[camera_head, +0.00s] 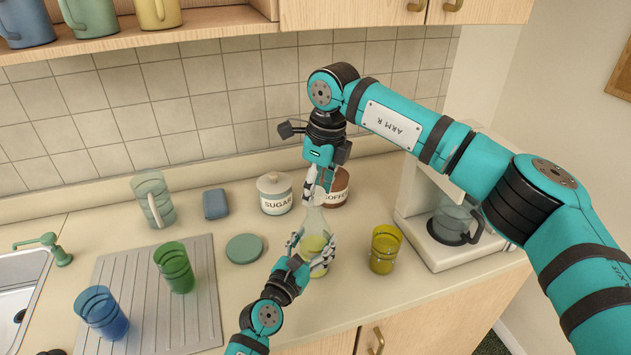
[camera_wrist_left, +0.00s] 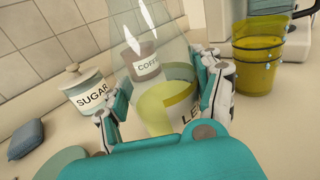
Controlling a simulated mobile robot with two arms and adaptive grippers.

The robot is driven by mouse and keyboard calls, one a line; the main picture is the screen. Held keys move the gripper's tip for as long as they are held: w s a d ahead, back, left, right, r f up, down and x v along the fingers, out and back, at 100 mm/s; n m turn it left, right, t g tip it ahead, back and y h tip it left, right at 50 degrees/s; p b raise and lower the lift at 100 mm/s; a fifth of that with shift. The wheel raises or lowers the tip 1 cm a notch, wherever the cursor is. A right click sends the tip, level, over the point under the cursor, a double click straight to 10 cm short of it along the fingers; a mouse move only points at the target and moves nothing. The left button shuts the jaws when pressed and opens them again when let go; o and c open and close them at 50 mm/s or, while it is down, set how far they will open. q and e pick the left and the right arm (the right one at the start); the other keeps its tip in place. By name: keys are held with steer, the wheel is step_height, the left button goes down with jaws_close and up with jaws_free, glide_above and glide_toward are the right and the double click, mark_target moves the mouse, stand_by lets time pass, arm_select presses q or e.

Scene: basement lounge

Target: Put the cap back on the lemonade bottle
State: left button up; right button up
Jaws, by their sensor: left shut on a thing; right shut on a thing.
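The lemonade bottle (camera_head: 316,222) is clear glass with yellow liquid low inside. It stands upright on the counter, and it also shows in the left wrist view (camera_wrist_left: 165,75) with part of a label. My left gripper (camera_head: 313,246) is shut around the bottle's lower body, one finger on each side. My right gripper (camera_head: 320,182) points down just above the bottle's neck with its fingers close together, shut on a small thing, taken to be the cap. The fingers hide the cap, and I cannot tell whether it touches the bottle's mouth.
Behind the bottle stand a sugar jar (camera_head: 275,204) and a coffee jar (camera_head: 338,198). A yellow cup (camera_head: 384,262) and a coffee maker (camera_head: 437,247) are to the right. A green disc (camera_head: 244,249), blue sponge (camera_head: 215,204) and drainboard (camera_head: 205,318) with cups lie left.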

arm_select(q)
steer(key=shift+f, duration=0.15)
arm_select(e)
steer(key=shift+f, duration=0.15)
steer(key=shift+f, duration=0.8)
steer(key=shift+f, duration=0.55)
